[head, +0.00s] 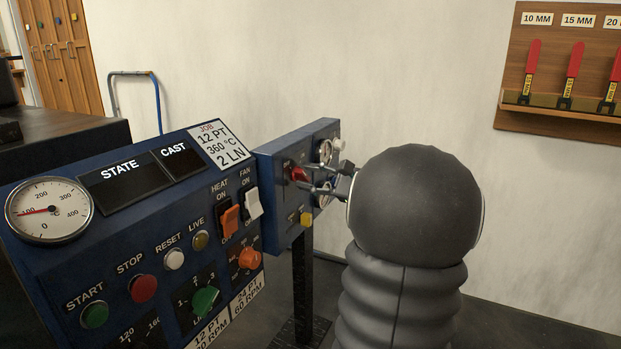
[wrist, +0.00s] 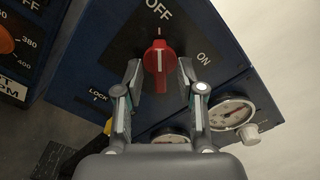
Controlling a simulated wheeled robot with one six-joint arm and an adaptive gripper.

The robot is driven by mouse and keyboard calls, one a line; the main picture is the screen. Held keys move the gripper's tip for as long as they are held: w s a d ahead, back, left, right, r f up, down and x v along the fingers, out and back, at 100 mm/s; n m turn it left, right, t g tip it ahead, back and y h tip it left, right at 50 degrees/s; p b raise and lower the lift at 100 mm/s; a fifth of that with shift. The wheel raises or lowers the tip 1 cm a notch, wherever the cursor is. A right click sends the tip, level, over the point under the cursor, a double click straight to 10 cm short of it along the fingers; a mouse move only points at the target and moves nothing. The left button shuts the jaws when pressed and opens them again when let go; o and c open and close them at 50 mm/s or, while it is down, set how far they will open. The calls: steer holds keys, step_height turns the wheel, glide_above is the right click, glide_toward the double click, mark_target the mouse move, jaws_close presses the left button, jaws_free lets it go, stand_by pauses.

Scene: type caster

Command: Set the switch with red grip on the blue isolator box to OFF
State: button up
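The blue isolator box (head: 284,165) stands on a dark post. Its red-grip switch (wrist: 160,66) faces me in the wrist view, with OFF above it and ON to its right. The grip stands nearly upright there, its white line pointing toward the mark under OFF. In the head view the red grip (head: 299,174) is small and partly behind my fingers. My gripper (wrist: 160,75) is open, one finger on each side of the grip, with narrow gaps visible. Whether either finger touches it I cannot tell.
Gauges (wrist: 232,112) sit on the box to the right and below. A yellow part (head: 306,218) labelled LOCK is low on its face. The blue control console (head: 120,230) stands close on the left. The wall rack (head: 560,120) is far right.

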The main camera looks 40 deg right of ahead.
steer(key=v, duration=1.2)
stand_by(0.4)
steer(key=w+a+f+n+g+y+p, duration=0.15)
steer(key=a+n+g, duration=0.3)
steer(key=a, duration=0.75)
steer(key=w+a+n+g+p, duration=0.1)
steer(key=a+n+g+p, duration=0.3)
steer(key=a, duration=0.8)
steer(key=s+a+n+g+h+p, duration=0.2)
steer(key=s+a+n+h+p, duration=0.3)
steer(key=s+a+n+h, duration=0.3)
steer(key=s+a+f+n, duration=0.1)
steer(key=s+a+n, duration=0.3)
steer(key=n, duration=0.2)
steer(key=shift+s+a, duration=0.2)
steer(key=shift+a, duration=0.1)
